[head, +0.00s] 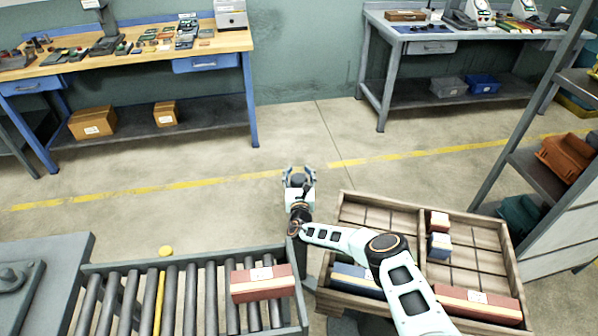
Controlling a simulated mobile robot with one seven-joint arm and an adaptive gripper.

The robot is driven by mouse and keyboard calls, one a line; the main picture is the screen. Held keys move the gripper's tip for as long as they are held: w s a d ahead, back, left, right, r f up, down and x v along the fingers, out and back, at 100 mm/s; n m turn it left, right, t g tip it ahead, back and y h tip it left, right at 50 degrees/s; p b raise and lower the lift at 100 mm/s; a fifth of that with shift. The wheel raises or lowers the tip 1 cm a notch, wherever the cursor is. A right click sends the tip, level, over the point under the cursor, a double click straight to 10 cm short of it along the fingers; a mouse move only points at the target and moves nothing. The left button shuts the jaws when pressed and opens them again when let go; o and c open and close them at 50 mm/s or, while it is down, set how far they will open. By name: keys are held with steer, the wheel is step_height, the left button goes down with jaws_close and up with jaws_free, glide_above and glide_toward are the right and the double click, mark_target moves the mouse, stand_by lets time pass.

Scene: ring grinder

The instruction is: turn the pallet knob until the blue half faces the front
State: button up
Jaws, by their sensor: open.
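My gripper (299,174) is open, with its two fingers spread, and it points away from me over the floor beyond the roller conveyor and the wooden pallet. Nothing shows between the fingers. The wooden pallet (346,197) has raised rims and a divider, and stands at the right under my arm. I cannot make out a knob with a blue half on it; my arm covers part of the pallet. A blue block (353,277) lies in its left part, partly hidden by my arm. A small blue and cream block (439,246) sits near its middle.
A roller conveyor (190,262) at the lower left carries a red and cream block (263,283); a yellow disc (166,251) shows at its far edge. A grey shelf rack (535,178) stands right. Workbenches (215,42) line the back. The floor between is clear.

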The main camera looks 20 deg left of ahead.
steer(key=shift+r, duration=0.1)
step_height(320, 180, up, 10)
stand_by(0.6)
steer(key=shift+o, duration=0.7)
